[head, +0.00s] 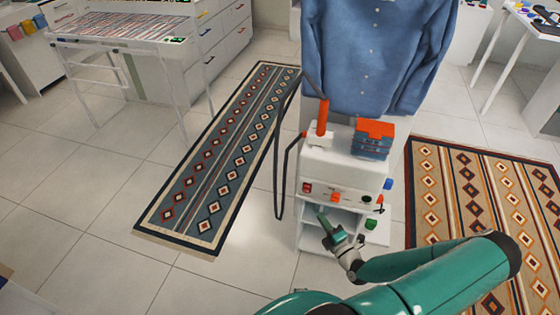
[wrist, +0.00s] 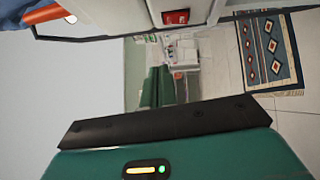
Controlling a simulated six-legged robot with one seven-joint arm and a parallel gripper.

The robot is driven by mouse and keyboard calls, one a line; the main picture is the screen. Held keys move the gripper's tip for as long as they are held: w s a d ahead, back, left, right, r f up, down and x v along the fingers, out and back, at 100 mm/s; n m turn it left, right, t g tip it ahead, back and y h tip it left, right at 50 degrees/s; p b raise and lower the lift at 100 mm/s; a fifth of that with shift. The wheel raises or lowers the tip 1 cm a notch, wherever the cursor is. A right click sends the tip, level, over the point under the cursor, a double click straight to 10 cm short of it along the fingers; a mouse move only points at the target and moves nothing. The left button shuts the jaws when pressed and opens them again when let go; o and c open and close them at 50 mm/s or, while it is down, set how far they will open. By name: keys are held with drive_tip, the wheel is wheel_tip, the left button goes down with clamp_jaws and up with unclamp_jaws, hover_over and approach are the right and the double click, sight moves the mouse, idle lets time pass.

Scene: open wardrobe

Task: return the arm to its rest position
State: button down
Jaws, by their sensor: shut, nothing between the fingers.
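My gripper (head: 328,222) is in the lower middle of the head view, at the end of my green arm. It is shut and empty. It is in front of the white cabinet (head: 340,168), near its open lower shelf; I cannot tell whether it touches it. In the wrist view a wide black bar and a green housing fill the lower part, and the fingertips are hard to make out there.
A blue shirt (head: 375,55) hangs behind the cabinet. An orange-and-blue box (head: 372,139) and an orange cylinder (head: 322,117) stand on top. A patterned runner (head: 215,160) lies left, another rug (head: 440,190) right. Bare tiles (head: 100,190) are free on the left.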

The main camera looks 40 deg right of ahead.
drive_tip(key=w+a+r+n+g+y, duration=0.2)
drive_tip(key=a+r+n+g+y, duration=0.55)
drive_tip(key=n, duration=0.85)
drive_tip(key=w+a+r+n+g+y, duration=0.1)
drive_tip(key=a+r+n+g+y, duration=0.3)
drive_tip(key=a+r+n+g, duration=0.7)
drive_tip(key=s+a+r+n+t+h, duration=0.1)
drive_tip(key=s+a+r+n+h, duration=0.1)
drive_tip(key=r+n, duration=0.6)
drive_tip(key=s+a+r+n+t+h, duration=0.2)
drive_tip(key=s+a+r+n+h, duration=0.1)
drive_tip(key=a+r+n, duration=0.3)
drive_tip(key=s+a+r+n+t+h, duration=0.2)
drive_tip(key=s+a+r+n+h, duration=0.1)
drive_tip(key=r+n, duration=0.8)
drive_tip(key=shift+a+n+h, duration=0.45)
drive_tip(key=shift+n+h, duration=0.3)
drive_tip(key=shift+n, duration=0.35)
drive_tip(key=shift+s, duration=0.15)
